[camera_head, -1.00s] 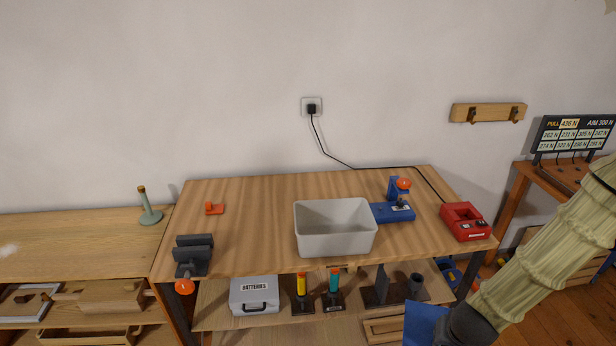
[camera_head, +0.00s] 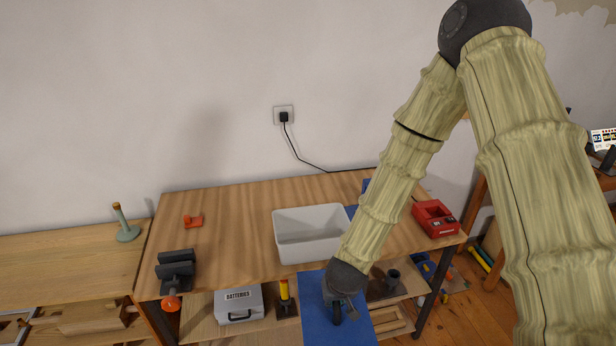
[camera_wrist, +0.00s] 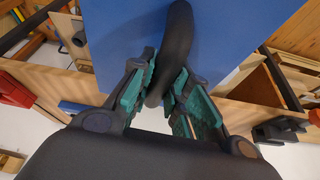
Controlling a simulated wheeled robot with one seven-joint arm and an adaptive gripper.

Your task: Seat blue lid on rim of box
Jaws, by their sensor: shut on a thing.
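The blue lid (camera_head: 312,312) is a flat panel in front of the bench, low in the head view. My gripper (camera_head: 338,308) is over it. In the wrist view my gripper (camera_wrist: 163,88) has its green pads shut on the dark curved handle of the blue lid (camera_wrist: 125,40). The box (camera_head: 300,252) is a pale grey open bin on the bench top, its rim up and its inside empty. The lid is apart from the box, nearer to me and lower in the picture. My arm hides the lid's upper right part.
The wooden bench (camera_head: 225,230) has clear top left of the box. A dark clamp with an orange knob (camera_head: 175,270) stands at its front left, and a red unit (camera_head: 434,218) at right. A batteries case (camera_head: 238,302) sits on the shelf below.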

